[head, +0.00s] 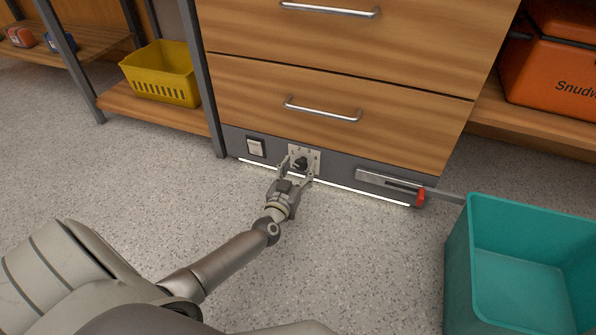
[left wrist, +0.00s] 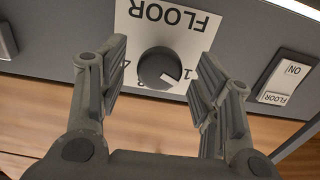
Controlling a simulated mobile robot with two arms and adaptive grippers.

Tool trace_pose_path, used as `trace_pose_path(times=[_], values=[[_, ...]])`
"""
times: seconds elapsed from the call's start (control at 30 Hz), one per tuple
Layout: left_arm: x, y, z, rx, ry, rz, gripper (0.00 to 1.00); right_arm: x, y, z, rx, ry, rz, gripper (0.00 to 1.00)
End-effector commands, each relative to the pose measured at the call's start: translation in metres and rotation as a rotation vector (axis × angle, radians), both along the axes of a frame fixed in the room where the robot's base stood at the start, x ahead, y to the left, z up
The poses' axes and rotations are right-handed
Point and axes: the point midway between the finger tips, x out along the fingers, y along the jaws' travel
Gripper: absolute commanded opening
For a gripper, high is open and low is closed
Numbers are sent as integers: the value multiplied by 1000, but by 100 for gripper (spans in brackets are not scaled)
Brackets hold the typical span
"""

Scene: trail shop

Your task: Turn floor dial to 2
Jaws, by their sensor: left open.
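The floor dial (head: 301,163) is a dark round knob on a white plate (head: 314,155) low on the drawer unit's grey base. In the left wrist view the dial (left wrist: 158,66) shows upside down below the word FLOOR, with a pale pointer mark toward the lower right, on the side of the 1. Some numerals are hard to read. My left gripper (head: 297,171) is open at the dial. In the left wrist view its fingers (left wrist: 161,62) stand on either side of the knob, with visible gaps. My right gripper is not in view.
A FLOOR rocker switch (head: 255,147) marked ON sits left of the dial. A slider with a red end (head: 421,197) is to its right. A teal bin (head: 478,270) stands on the floor at right. A yellow basket (head: 163,74) is on the left shelf.

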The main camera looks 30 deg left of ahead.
Motion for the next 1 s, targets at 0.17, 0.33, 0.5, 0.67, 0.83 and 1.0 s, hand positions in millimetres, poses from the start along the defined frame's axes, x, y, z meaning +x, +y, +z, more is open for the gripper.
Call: trace_pose_path(times=[0.17, 0.33, 0.5, 0.67, 0.83, 1.0], values=[[0, 0, 0, 0, 0, 0, 44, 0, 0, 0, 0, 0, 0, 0], [0, 0, 0, 0, 0, 0, 22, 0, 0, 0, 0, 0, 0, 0], [0, 0, 0, 1, 0, 0, 12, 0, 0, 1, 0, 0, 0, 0], [0, 0, 1, 22, 6, 0, 12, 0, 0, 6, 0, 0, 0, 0], [0, -1, 3, 90, 25, -1, 12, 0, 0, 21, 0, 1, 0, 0], [0, -1, 5, 209, 54, -1, 12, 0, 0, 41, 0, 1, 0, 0]])
